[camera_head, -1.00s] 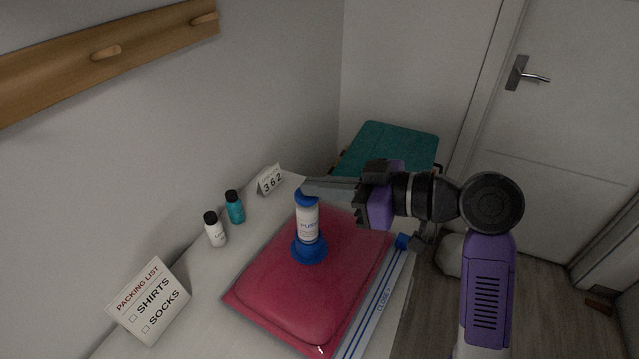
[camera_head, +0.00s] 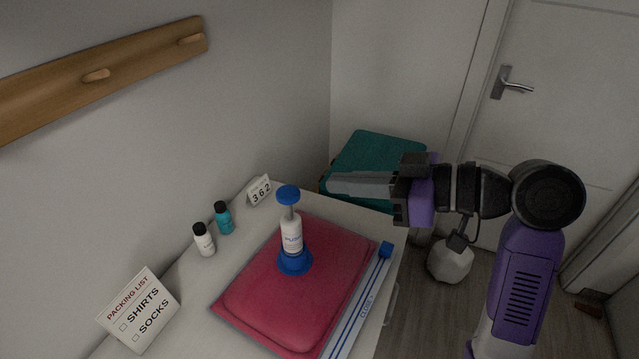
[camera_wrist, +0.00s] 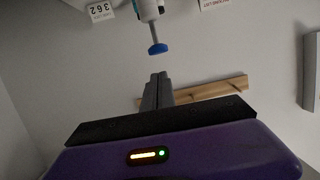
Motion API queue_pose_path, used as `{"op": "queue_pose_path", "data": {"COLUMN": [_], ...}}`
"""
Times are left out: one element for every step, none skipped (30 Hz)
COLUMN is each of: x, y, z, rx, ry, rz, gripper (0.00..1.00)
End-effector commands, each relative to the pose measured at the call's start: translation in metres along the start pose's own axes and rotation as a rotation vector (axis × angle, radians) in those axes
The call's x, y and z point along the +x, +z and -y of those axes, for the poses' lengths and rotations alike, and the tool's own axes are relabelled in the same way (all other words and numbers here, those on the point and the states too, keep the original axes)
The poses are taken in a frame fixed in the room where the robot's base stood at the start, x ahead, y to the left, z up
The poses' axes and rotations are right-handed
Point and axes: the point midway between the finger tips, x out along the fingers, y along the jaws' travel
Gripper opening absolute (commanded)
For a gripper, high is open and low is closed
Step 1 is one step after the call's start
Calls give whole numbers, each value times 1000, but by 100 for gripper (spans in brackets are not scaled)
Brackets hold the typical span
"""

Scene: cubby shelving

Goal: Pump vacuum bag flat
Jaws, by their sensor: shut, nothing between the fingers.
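The red vacuum bag (camera_head: 260,310) lies on the white table, still puffed up, with a blue-striped zip strip and blue slider (camera_head: 386,249) along its right edge. The pump (camera_head: 291,232) stands upright on the bag on a blue base. Its blue knob (camera_head: 288,194) is raised, with the grey rod showing below it. My gripper (camera_head: 332,183) is shut and empty, to the right of the knob and apart from it. In the wrist view the shut fingers (camera_wrist: 160,78) point toward the blue knob (camera_wrist: 158,49), with a gap between.
A packing list card (camera_head: 138,310) stands at the front left. A teal case (camera_head: 375,155) is behind my gripper. A wooden peg rail (camera_head: 100,75) is on the wall.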

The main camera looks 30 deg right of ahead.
Motion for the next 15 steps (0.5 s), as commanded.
{"op": "queue_pose_path", "data": {"x": [-7,-9,-12,-14,-16,-17,-18,-18,-19,-19,-19,-19,-19,-19,-19], "y": [0,0,0,0,0,-1,-1,-1,-1,-1,-1,-1,-1,-1,-1], "z": [-1,-1,-1,0,0,0,0,0,0,0,0,0,0,0,0], "rx": [-1,-1,-1,-1,-1,-1,-1,-1,-1,-1,-1,-1,-1,-1,-1], "ry": [4,3,2,1,2,1,1,1,1,1,1,1,1,1,1], "rz": [-1,-1,-1,-1,-1,-1,-1,-1,0,-1,0,-1,-1,-1,-1], "gripper": [0,0,0,0,0,0,0,0,0,0,0,0,0,0,0]}}
